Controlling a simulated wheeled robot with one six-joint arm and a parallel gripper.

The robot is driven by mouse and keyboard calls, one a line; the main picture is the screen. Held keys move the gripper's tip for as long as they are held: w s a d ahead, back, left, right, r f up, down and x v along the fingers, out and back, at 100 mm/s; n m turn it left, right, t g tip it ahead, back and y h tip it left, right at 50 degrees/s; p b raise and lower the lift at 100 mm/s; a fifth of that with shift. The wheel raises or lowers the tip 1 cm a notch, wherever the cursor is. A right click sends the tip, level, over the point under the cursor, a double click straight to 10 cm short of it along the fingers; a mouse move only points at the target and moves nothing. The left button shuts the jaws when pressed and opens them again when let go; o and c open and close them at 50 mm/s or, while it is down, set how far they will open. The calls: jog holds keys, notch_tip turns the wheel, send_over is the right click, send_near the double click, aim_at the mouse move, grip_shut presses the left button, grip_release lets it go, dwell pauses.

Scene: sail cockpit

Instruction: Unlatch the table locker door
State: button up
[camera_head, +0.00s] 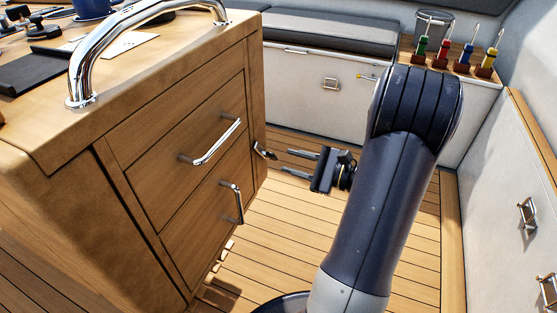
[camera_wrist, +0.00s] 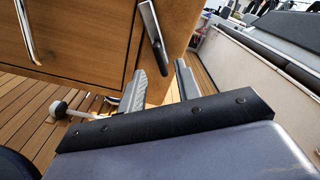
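The wooden table locker has a drawer with a horizontal chrome handle (camera_head: 212,142) and a lower door panel (camera_head: 206,228) with a vertical chrome handle (camera_head: 233,203). A small metal lever latch (camera_head: 264,151) sits at the locker's right corner edge; it shows slanted in the wrist view (camera_wrist: 152,30). My gripper (camera_head: 293,162) is open and empty, its fingers pointing left toward the latch with a gap left in the head view. In the wrist view the latch's lower end lies ahead of the space between my fingertips (camera_wrist: 162,67). The door looks closed.
A curved chrome rail (camera_head: 85,62) rises from the table top. A bench with a grey cushion (camera_head: 330,32) stands behind, and a white locker wall (camera_head: 505,190) stands at right. Plank floor (camera_head: 285,235) lies clear between the table and my arm.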

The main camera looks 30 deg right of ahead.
aim_at(275, 157)
jog(key=shift+b+x, duration=0.5)
jog(key=shift+x, duration=1.9)
jog(key=shift+c, duration=0.2)
grip_shut()
